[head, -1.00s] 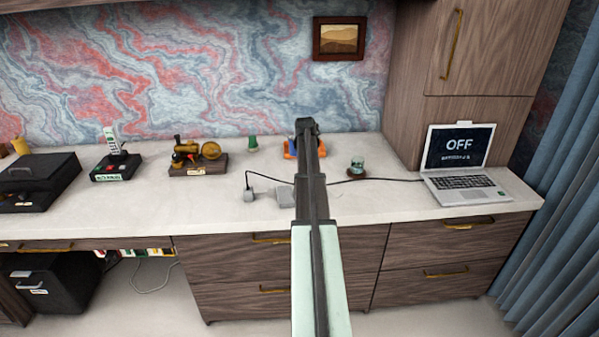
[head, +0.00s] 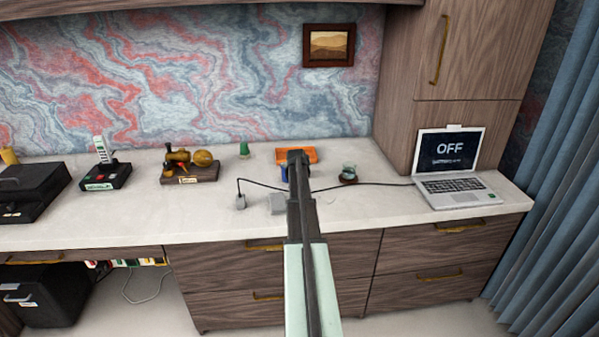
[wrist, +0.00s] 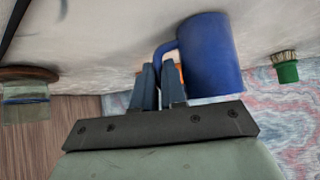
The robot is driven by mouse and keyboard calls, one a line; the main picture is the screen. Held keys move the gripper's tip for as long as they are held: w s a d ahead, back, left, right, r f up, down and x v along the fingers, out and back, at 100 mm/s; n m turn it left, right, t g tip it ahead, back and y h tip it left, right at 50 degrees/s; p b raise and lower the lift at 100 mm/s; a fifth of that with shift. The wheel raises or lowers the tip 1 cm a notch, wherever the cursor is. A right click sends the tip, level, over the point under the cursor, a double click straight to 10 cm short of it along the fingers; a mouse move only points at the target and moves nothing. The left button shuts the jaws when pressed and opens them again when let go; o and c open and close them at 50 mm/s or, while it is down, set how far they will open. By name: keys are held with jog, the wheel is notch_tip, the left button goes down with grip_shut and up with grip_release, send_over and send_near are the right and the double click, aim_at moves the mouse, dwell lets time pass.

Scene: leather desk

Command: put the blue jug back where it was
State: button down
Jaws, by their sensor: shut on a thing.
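The blue jug (wrist: 210,55) is held at its handle by my gripper (wrist: 160,85), whose two fingers close on the handle in the wrist view. In the head view only a sliver of the jug (head: 284,172) shows to the left of my arm, which hides the rest. The jug is in front of an orange tray (head: 310,155) at the back of the desk. I cannot tell whether the jug touches the desk top.
A green brush (head: 244,149) stands left of the tray. A glass on a round coaster (head: 348,178) is to the right. A model on a wooden base (head: 190,172) and a laptop (head: 452,185) stand farther out.

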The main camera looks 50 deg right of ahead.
jog(key=c, duration=1.2)
grip_release()
jog(key=shift+f, duration=0.1)
jog(key=v, duration=1.2)
jog(key=shift+a, duration=0.1)
